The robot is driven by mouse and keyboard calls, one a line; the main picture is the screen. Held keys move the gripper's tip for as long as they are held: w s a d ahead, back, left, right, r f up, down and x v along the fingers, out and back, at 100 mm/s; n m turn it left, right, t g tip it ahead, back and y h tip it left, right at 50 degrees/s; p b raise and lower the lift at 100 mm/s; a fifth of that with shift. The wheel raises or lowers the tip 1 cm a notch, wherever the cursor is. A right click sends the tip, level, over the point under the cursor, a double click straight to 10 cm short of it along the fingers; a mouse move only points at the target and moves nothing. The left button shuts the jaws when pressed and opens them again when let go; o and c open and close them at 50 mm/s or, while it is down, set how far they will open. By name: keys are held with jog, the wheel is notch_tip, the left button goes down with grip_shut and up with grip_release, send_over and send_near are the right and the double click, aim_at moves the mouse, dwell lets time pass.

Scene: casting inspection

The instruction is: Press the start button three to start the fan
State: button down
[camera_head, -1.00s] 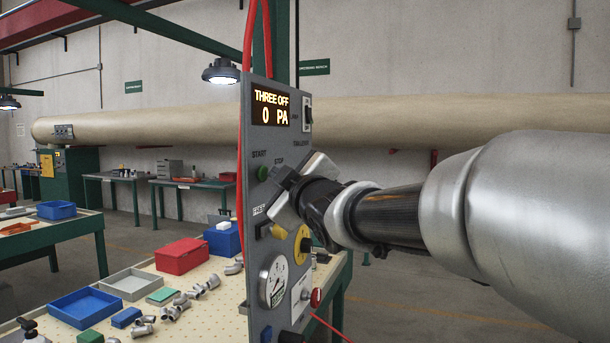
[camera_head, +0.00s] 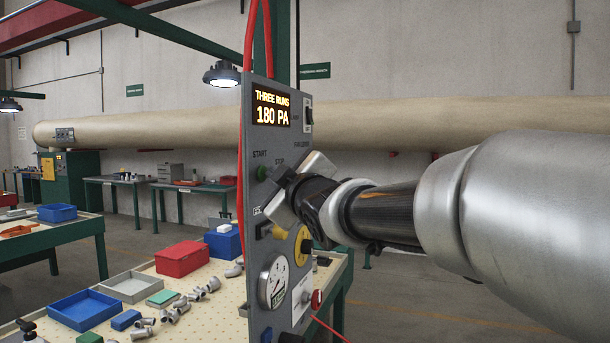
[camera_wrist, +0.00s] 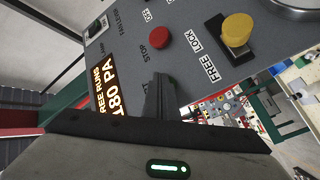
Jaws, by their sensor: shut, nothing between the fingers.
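The grey control panel (camera_head: 262,225) stands upright in the head view. Its display (camera_head: 271,108) reads THREE RUNS and 180 PA; part of it also shows in the wrist view (camera_wrist: 112,90). The green start button (camera_head: 262,173) shows under the START label, just left of my fingertips. My gripper (camera_head: 282,176) is shut and empty, its tips at the panel face by the start button; contact cannot be made out. In the wrist view the shut fingers (camera_wrist: 160,95) hide the start button. The red stop button (camera_wrist: 159,37) is clear of them.
A yellow knob (camera_wrist: 237,29) beside a FREE LOCK label and a gauge (camera_head: 273,281) are on the same panel. A red cable (camera_head: 240,150) runs along its left edge. The bench behind holds a red box (camera_head: 182,258), a blue tray (camera_head: 85,310) and several metal castings.

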jog(key=shift+s+d+p, duration=0.3)
jog(key=shift+d+p, duration=0.2)
jog(key=shift+d, duration=0.2)
jog(key=shift+d, duration=0.1)
jog(key=shift+s+d+p, duration=0.3)
jog(key=shift+d+p, duration=0.2)
jog(key=shift+d, duration=0.25)
jog(key=shift+s+d+p, duration=0.25)
jog(key=shift+d+p, duration=0.2)
jog(key=shift+d, duration=0.3)
jog(key=shift+s+d+p, duration=0.3)
jog(key=shift+d+p, duration=0.2)
jog(key=shift+d, duration=0.25)
